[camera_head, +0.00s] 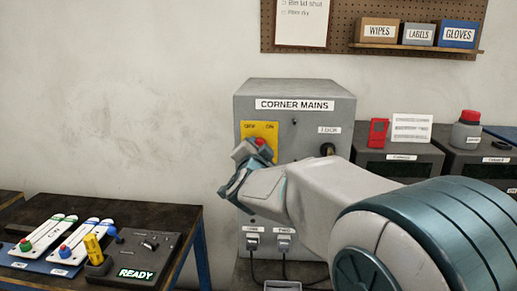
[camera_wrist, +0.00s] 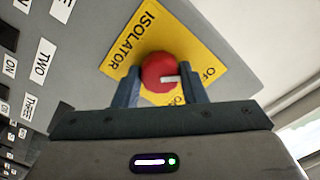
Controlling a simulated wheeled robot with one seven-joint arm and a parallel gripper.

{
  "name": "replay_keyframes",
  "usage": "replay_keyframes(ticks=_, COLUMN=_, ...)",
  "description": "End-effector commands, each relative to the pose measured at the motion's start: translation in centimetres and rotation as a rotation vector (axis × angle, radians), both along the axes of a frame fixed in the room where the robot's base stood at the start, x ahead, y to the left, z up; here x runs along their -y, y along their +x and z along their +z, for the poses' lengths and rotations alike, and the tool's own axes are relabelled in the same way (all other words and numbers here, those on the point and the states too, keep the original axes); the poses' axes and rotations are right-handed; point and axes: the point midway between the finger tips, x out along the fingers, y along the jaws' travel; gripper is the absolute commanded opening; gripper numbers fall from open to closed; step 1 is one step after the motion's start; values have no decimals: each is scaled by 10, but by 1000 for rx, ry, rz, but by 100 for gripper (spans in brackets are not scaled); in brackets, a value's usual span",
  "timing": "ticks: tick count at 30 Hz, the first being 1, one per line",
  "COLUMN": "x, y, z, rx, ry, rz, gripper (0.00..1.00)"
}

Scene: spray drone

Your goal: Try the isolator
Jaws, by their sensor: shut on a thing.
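The isolator is a round red knob (camera_wrist: 160,72) with a white mark, on a yellow plate (camera_wrist: 128,42) lettered ISOLATOR in the wrist view. The plate is on the grey CORNER MAINS cabinet (camera_head: 295,87). My gripper (camera_wrist: 164,84) is shut on the red knob, one finger on each side. The lower part of the plate is hidden behind my gripper in the head view. I cannot tell exactly which position the white mark points to.
A black lock or knob (camera_head: 327,149) is on the cabinet's right side, and two plugs with cables (camera_head: 283,241) are low on its front. A dark table at left holds a READY box (camera_head: 137,273) and switch boards (camera_head: 45,234). Dark units (camera_head: 400,165) stand to the right.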

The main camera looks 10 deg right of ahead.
Motion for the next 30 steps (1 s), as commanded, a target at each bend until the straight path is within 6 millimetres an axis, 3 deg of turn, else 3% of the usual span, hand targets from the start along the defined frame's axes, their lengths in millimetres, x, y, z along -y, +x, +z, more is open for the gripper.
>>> replay_keyframes(ticks=30, x=0, y=0, z=-2, rx=149, ry=457, rz=0, gripper=15)
